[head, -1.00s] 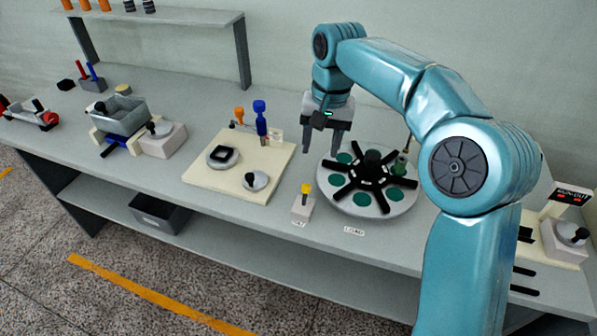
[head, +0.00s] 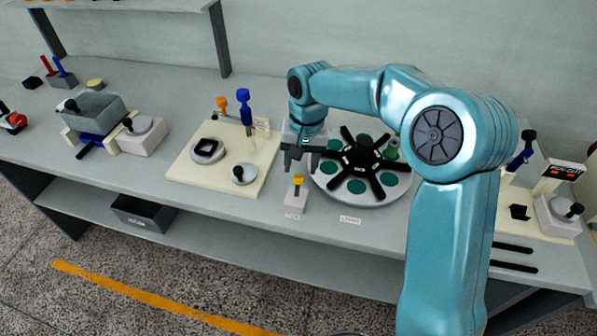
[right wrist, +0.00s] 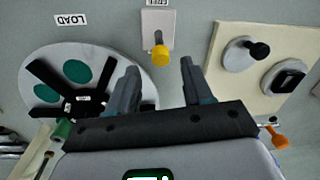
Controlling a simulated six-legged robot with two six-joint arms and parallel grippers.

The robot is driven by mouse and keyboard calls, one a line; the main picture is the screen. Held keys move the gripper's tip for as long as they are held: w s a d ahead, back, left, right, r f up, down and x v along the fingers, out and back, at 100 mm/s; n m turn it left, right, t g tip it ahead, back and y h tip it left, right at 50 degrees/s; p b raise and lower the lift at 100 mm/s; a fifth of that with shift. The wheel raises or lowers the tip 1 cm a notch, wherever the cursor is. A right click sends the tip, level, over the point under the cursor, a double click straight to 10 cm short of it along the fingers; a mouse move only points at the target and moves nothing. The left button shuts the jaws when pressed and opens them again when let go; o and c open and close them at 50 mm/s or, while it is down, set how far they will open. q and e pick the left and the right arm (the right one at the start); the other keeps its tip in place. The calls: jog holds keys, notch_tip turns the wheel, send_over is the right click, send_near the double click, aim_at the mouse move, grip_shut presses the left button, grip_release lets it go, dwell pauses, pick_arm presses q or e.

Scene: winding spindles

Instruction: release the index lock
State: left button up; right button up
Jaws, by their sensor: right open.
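The index lock appears to be the small pale block (head: 296,197) with a yellow-topped knob (head: 298,180), in front of the round turntable (head: 348,196). In the right wrist view the yellow knob (right wrist: 160,54) and its block (right wrist: 158,22) lie beyond the fingertips, roughly between the two fingers' lines. My right gripper (head: 300,168) is open and empty, just above and behind the knob, not visibly touching it. It also shows open in the right wrist view (right wrist: 160,75). The turntable has black spokes and green discs. My left gripper is not in view.
A cream board (head: 185,175) with two round fixtures and orange and blue handles stands left of the block. A cream station with a red-lit display (head: 566,171) stands at the right. Bench in front of the block is clear.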

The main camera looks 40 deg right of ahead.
aim_at(299, 176)
jog(key=shift+s+a+f, duration=0.1)
jog(key=shift+a+f, duration=0.1)
jog(key=shift+f, duration=1.05)
jog(key=shift+w+f, duration=0.25)
jog(key=shift+f, duration=0.4)
jog(key=shift+s+r, duration=0.1)
grip_shut()
jog(key=s+a+t+h+b, duration=0.1)
jog(key=h+b, duration=0.1)
jog(key=b, duration=0.5)
jog(key=s+a+t+h+b, duration=0.1)
jog(key=t+h+b, duration=0.1)
jog(key=b, duration=0.5)
jog(key=s+a+f+t+h+b, duration=0.1)
jog(key=a+t+h+b, duration=0.1)
jog(key=b, duration=0.5)
jog(key=shift+s+b, duration=0.1)
jog(key=shift+b, duration=0.2)
jog(key=shift+s+a+r+t+h+b, duration=0.15)
jog(key=shift+r+t+h+b, duration=0.2)
jog(key=shift+b, duration=0.35)
